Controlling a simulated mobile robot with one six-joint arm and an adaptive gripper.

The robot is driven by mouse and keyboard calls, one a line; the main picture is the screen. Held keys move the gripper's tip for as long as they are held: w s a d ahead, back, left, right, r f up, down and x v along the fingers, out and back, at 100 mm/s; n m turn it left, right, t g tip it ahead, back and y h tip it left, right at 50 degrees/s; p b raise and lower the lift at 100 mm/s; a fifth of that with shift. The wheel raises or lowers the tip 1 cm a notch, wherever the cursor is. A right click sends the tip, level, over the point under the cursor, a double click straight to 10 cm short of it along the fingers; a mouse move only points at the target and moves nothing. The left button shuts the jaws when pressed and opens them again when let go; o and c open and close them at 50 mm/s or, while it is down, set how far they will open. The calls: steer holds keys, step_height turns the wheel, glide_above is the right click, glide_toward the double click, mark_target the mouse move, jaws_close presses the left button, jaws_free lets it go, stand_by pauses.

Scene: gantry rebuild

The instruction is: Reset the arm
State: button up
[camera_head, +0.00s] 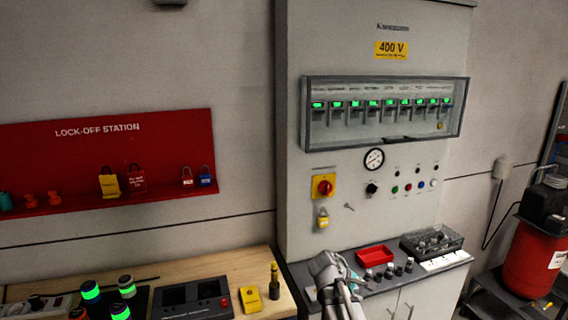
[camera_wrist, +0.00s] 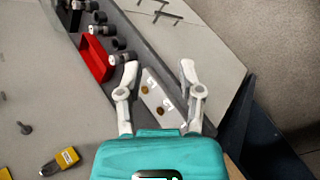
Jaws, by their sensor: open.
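My gripper (camera_head: 333,272) is above the left part of the cabinet's dark ledge (camera_head: 292,272), left of a red tray (camera_head: 376,256). In the wrist view, my gripper (camera_wrist: 159,70) has its two pale fingers spread apart. Nothing is held between them. Below the fingers, the wrist view shows the ledge with two small brass pieces (camera_wrist: 146,89) on pale labels. The red tray (camera_wrist: 95,60) is left of the fingers in that view. The lower part of my arm runs out of the head view at the bottom.
Several dark cylinders (camera_head: 389,270) stand by the tray; a clear-lidded box (camera_head: 432,241) is at right. A yellow padlock (camera_head: 322,220) hangs below the red-yellow switch (camera_head: 323,186). The wooden bench (camera_head: 210,264) at left holds a yellow device (camera_head: 250,299) and green-banded cylinders (camera_head: 127,287).

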steer(key=s+a+f+m+g+y, duration=0.1)
steer(key=s+a+f+m+y, duration=0.1)
steer(key=s, duration=0.5)
steer(key=s+a+f+m+g+y, duration=0.2)
steer(key=s+a+f+m+y, duration=0.1)
steer(key=s+m+y, duration=0.3)
steer(key=s+a+m, duration=0.1)
steer(key=s+m, duration=0.1)
steer(key=shift+f+m, duration=0.15)
steer(key=shift+m, duration=0.25)
steer(key=shift+o, duration=0.2)
